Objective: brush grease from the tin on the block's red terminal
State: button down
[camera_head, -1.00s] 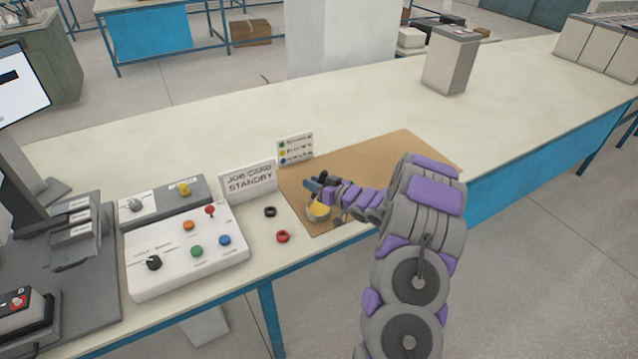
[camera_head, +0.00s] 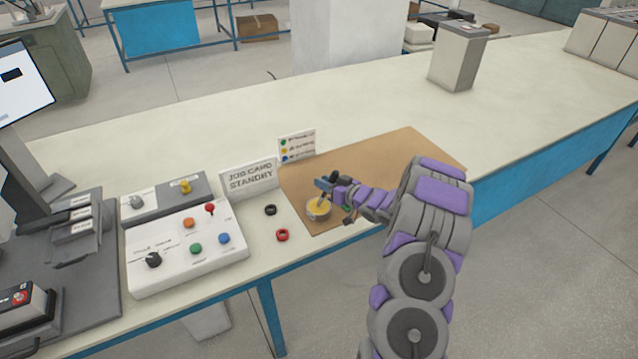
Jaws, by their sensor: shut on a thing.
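The tin (camera_head: 318,212) is a small round metal can with yellow grease, standing on the brown mat (camera_head: 400,160). My gripper (camera_head: 326,184) is just above the tin, shut on a small brush (camera_head: 321,196). The brush slants down to the tin's mouth; its tip seems to be in or at the grease, and the jaws partly hide it. A dark block (camera_head: 22,312) with a red terminal (camera_head: 20,297) sits in a grey fixture at the lower left, partly cut off by the frame edge, far from my gripper.
A red ring (camera_head: 282,235) and a black ring (camera_head: 270,210) lie left of the tin. A white control box (camera_head: 185,250) with buttons and a job card sign (camera_head: 250,178) stand between tin and block. A grey cell (camera_head: 458,58) stands at the back right. The bench middle is clear.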

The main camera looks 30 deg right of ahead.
jog(key=shift+d+f, duration=0.15)
jog(key=shift+d, duration=0.7)
jog(key=a, duration=0.2)
jog(key=shift+a+r, duration=0.2)
jog(key=shift+a, duration=0.2)
jog(key=shift+a+r, duration=0.1)
jog(key=shift+a, duration=0.25)
jog(key=shift+a+r, duration=0.1)
jog(key=shift+r, duration=0.1)
notch_tip(320, 180, up, 6)
jog(key=d+p, duration=0.1)
jog(key=p, duration=0.4)
jog(key=shift+r+p, duration=0.25)
jog(key=shift+p, duration=0.1)
